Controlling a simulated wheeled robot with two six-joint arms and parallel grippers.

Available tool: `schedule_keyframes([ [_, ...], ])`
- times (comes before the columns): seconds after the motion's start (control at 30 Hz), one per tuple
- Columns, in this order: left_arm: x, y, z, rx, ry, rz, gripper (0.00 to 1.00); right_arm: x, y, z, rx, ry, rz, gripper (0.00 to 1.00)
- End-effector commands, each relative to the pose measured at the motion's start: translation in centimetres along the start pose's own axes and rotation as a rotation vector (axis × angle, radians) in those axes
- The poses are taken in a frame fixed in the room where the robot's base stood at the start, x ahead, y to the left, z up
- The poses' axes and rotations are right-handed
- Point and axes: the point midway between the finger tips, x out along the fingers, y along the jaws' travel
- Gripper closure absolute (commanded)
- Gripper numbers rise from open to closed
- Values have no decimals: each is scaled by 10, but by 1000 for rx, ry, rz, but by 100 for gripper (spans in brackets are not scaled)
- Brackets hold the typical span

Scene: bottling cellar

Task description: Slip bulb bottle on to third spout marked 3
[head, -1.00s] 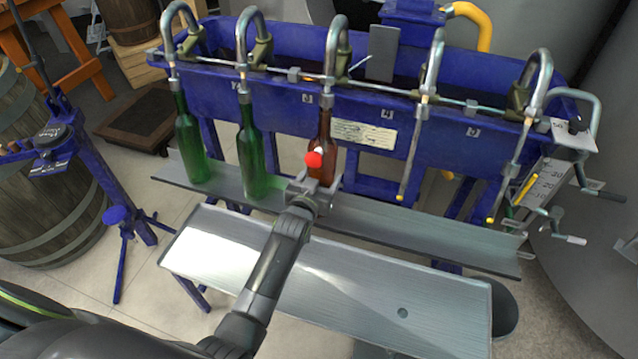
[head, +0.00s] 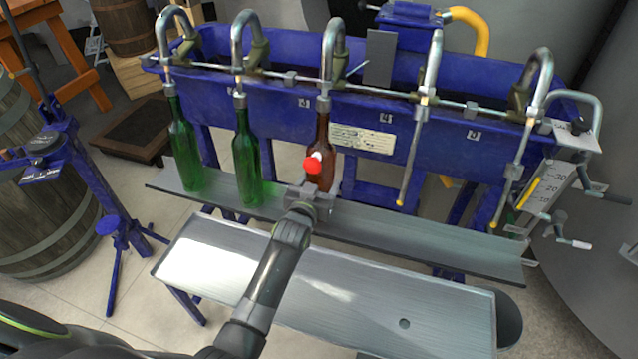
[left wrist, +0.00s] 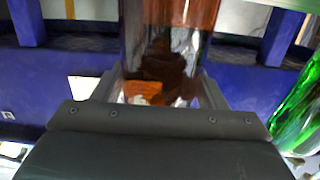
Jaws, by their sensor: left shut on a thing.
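The brown bulb bottle (head: 322,140) hangs upright at the third spout (head: 335,50), its neck around the spout's lower end. A red and white round piece shows in front of its body. My left gripper (head: 312,196) is shut on the bottle's lower part. In the left wrist view the brown glass (left wrist: 170,45) stands between the fingers (left wrist: 158,95). The gripper hides the bottle's base, so I cannot tell whether it touches the shelf. My right gripper is not in view.
Two green bottles (head: 185,150) (head: 246,160) stand at the first two spouts on the metal shelf (head: 430,245). The two spouts on the right (head: 425,110) (head: 522,140) are empty. A blue filler trough (head: 215,95) runs behind. A bare metal tray (head: 350,290) lies in front.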

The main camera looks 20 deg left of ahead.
Motion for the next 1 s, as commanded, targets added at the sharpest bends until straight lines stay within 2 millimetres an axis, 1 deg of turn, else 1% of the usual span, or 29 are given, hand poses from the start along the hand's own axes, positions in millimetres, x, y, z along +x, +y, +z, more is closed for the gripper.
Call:
schedule_keyframes([
  [1.0,0,0,13,0,4,0,72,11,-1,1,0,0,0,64],
])
